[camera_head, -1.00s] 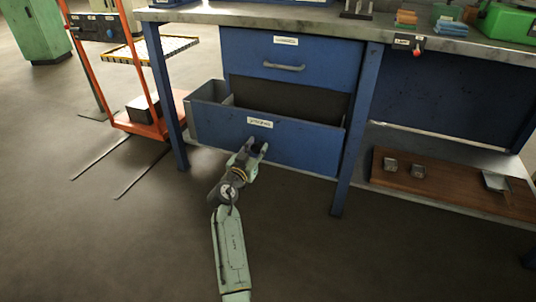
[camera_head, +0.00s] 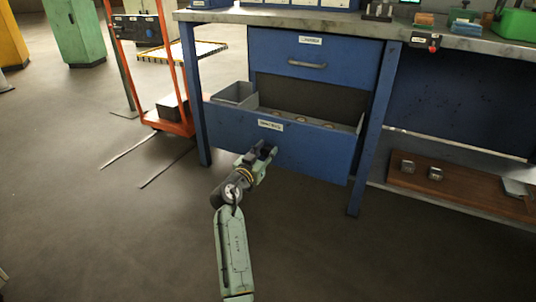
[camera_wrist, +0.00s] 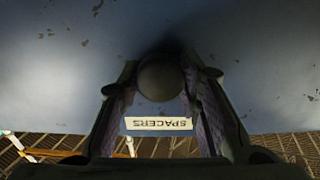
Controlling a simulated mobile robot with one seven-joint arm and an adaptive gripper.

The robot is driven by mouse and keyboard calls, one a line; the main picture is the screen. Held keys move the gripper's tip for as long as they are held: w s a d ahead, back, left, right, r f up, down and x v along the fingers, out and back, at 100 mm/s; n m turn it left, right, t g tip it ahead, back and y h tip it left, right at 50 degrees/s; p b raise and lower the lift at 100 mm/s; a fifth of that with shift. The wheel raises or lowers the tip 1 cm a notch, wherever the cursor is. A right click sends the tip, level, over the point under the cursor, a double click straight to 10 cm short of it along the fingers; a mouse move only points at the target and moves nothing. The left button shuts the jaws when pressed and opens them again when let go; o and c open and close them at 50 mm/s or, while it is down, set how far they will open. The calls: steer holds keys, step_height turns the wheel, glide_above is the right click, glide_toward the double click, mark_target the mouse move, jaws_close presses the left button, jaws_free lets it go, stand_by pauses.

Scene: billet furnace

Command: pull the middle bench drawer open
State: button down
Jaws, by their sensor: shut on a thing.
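The blue drawer (camera_head: 290,148) labelled SPACERS stands pulled out from the bench, below a shut blue drawer (camera_head: 312,60) with a grey handle. Its inside shows a grey compartment on the left and several small round pieces (camera_head: 300,118) further right. My gripper (camera_head: 262,153) is at the drawer's front, just below its label. In the wrist view my gripper (camera_wrist: 160,88) is shut on a dark rounded part (camera_wrist: 160,78), apparently the drawer's handle. The SPACERS label (camera_wrist: 158,124) shows upside down between the fingers. The handle's full shape is hidden.
A blue bench leg (camera_head: 368,140) stands right of the drawer and another (camera_head: 196,95) to its left. An orange trolley (camera_head: 178,125) is at the left. A low shelf holds a brown board (camera_head: 460,190) at the right. The floor in front is clear.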

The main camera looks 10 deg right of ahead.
mark_target(270, 119)
steer(key=c, duration=1.2)
jaws_free()
step_height(270, 119, up, 10)
